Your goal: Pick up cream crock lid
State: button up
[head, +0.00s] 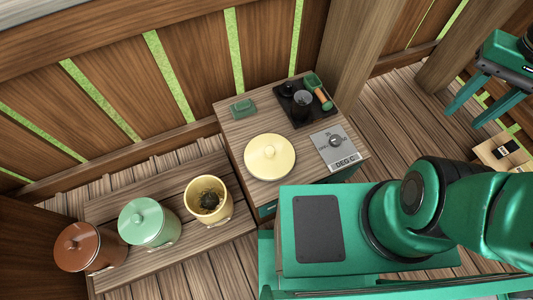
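The cream crock lid (269,157), round with a small knob at its centre, lies flat on the small wooden table (228,135). The cream crock (226,212) stands uncovered to its lower left on a low bench, with something dark and tangled inside. My gripper (464,118) is at the upper right, its two green fingers spread apart with nothing visible between them. It is well to the right of the lid, not touching it.
A green lidded crock (142,222) and a brown lidded crock (78,247) stand on the bench (190,248). The table also holds a small green block (242,109), a black tray (287,106) with small items, and a grey dial panel (335,147) right of the lid. A wooden fence stands behind.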

aim_at(268, 157)
jog(key=u, duration=0.05)
jog(key=k, duration=0.5)
jog(key=z, duration=1.15)
jog(key=k, duration=1.3)
jog(key=u, duration=0.75)
jog(key=i, duration=1)
jog(key=z, duration=0.05)
